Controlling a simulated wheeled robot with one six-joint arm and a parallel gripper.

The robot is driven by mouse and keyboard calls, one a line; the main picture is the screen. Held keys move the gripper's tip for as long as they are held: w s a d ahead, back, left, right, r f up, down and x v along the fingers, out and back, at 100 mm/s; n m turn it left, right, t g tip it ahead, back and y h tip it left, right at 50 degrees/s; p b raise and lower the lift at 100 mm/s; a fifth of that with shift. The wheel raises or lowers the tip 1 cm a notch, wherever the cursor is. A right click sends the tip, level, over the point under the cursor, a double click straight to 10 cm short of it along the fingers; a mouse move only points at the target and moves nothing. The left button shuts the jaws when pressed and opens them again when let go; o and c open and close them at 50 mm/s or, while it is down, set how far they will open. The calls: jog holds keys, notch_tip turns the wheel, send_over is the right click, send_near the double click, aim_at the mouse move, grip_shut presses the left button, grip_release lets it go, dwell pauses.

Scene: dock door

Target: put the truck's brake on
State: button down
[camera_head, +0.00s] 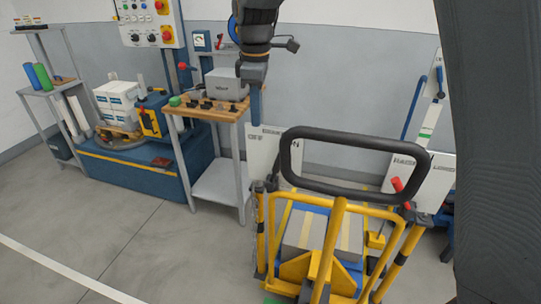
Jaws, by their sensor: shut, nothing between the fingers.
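The truck is a yellow-framed cart (262,236) with a thick black loop handle (352,142), in the lower right of the head view. A white plate (262,152) with small dark lettering shows at the handle's left. Another lettered white plate (434,186) shows at its right; I cannot read either fully. A short lever with a red grip (398,185) leans in front of the right plate. My gripper (256,118) points down, shut and empty, just above the left plate in the picture. It is well left of the red grip. I cannot tell its depth from the plate.
A grey box with yellow stripes (305,231) rides inside the truck. A wood-topped bench (212,113) stands behind to the left. A blue machine base (125,172) with stacked white boxes (117,101) is further left. The floor at lower left is clear.

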notch_tip(320, 180, down, 3)
jog(key=w+b, duration=0.2)
jog(key=p, duration=0.5)
send_over(276, 170)
jog(key=w+a, duration=0.1)
jog(key=a, duration=0.1)
notch_tip(276, 170, down, 11)
jog(key=shift+d+r, duration=0.15)
jog(key=shift+w, duration=0.1)
